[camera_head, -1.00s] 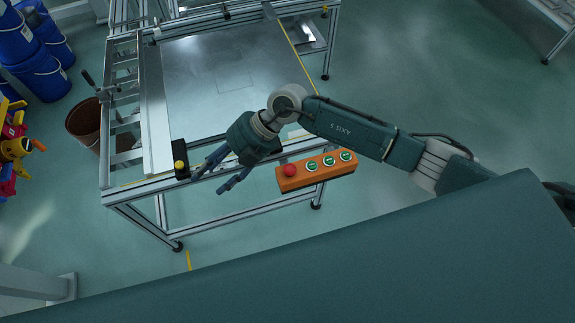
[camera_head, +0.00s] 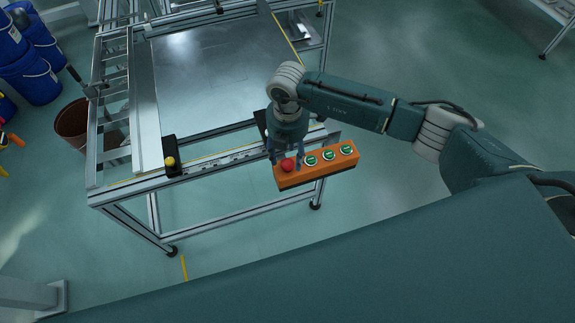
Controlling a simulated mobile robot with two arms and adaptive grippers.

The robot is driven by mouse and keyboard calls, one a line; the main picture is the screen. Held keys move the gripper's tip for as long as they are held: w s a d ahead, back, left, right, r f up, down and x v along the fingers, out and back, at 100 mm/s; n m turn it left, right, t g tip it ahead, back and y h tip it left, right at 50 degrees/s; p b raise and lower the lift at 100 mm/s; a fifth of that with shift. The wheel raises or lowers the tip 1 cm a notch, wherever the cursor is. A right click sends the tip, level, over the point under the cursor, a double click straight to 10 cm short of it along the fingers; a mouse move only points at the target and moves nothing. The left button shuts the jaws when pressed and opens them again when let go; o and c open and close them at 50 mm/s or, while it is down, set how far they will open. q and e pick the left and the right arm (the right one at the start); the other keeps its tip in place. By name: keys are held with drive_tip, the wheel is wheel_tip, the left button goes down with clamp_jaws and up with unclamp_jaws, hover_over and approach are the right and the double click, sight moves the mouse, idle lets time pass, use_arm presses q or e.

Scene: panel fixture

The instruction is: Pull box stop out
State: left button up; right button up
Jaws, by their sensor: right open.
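The orange control box (camera_head: 318,172) is at the front edge of the metal table frame. It carries a red stop button (camera_head: 288,166) at its left end and a row of green buttons to the right. My right gripper (camera_head: 285,158) points down over the left end of the box. It is open, with its fingers on either side of the red button. I cannot tell whether they touch it. My left gripper is not in view.
The metal table (camera_head: 214,75) stands behind the box. A small black block with a yellow button (camera_head: 169,161) sits at its front left corner. A brown bin (camera_head: 72,123) and blue barrels (camera_head: 34,80) stand at the left.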

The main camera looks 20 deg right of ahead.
wheel_tip(320, 180, down, 3)
drive_tip(key=shift+r+b, duration=0.1)
drive_tip(key=shift+b, duration=0.5)
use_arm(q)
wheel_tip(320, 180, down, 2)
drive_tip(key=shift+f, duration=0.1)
use_arm(e)
drive_tip(key=shift+r, duration=0.1)
clamp_jaws()
drive_tip(key=c, duration=1.3)
unclamp_jaws()
wheel_tip(320, 180, up, 2)
drive_tip(key=shift+p, duration=0.8)
drive_tip(key=shift+w, duration=0.15)
unclamp_jaws()
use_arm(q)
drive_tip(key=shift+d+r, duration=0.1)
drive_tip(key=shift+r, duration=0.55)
